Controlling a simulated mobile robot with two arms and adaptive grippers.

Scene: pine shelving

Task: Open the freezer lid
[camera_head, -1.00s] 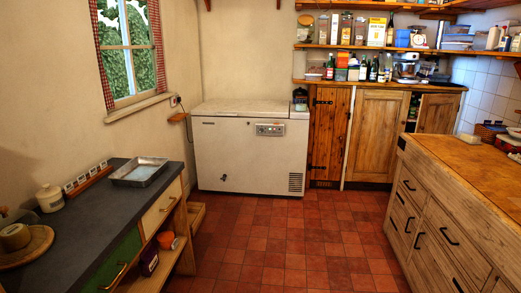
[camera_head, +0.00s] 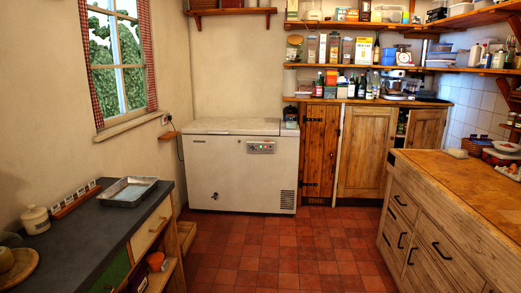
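The white chest freezer (camera_head: 243,170) stands against the back wall, left of the wooden cupboards. Its lid (camera_head: 231,126) is shut, lying flat on top. A control panel (camera_head: 261,147) is on its upper right front, and a dark vent is at its lower right. Neither of my grippers shows in the head view.
A dark-topped counter (camera_head: 82,242) with a metal tray (camera_head: 128,191) stands on the left. A wooden drawer unit (camera_head: 440,215) stands on the right. The tiled floor (camera_head: 270,258) between them is clear up to the freezer. A dark jar (camera_head: 290,114) stands by the freezer's right back corner.

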